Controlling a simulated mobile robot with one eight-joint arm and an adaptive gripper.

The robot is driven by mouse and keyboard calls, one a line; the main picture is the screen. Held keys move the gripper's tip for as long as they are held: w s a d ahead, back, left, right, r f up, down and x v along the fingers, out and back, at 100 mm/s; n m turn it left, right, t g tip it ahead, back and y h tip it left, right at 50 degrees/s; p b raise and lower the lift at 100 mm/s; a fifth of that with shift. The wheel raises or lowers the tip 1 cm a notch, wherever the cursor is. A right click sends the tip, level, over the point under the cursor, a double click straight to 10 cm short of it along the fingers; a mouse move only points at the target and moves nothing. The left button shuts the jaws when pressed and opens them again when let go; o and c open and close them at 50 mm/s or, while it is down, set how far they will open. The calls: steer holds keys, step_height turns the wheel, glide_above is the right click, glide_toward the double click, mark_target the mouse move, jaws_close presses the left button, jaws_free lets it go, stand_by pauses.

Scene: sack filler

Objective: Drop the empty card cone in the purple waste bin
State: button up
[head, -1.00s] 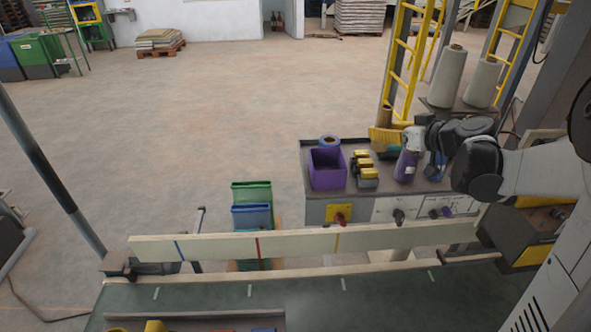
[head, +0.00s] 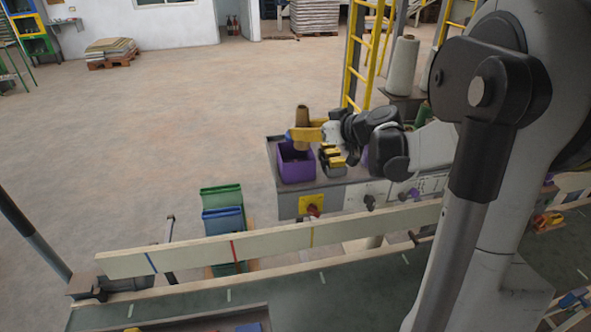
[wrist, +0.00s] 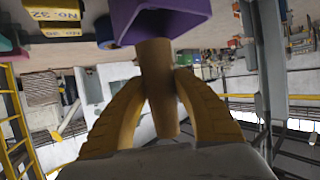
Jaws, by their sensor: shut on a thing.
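The brown card cone (head: 303,115) is upright between the yellow fingers of my gripper (head: 305,134), which is shut on it. In the head view the cone and fingers appear just above the purple waste bin (head: 297,172), near its back rim. The wrist view shows the cone (wrist: 155,62) gripped between both fingers, with one end reaching up to the bin's edge (wrist: 160,28). Whether the cone is over the opening or a little behind it is hard to tell. The bin's inside is mostly hidden.
Yellow-and-black blocks (head: 332,158) stand on the grey bench (head: 325,190) just right of the bin. A purple object is partly hidden behind my arm. A pale rail (head: 200,250) runs in front of the bench. Green (head: 221,197) and blue bins stand lower left.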

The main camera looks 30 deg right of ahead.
steer(key=shift+f, duration=0.35)
steer(key=o, duration=0.9)
steer(key=shift+s, duration=0.1)
steer(key=v, duration=1.1)
steer(key=shift+s+d+r, duration=0.15)
steer(key=shift+s+r, duration=0.05)
steer(key=shift+s, duration=0.15)
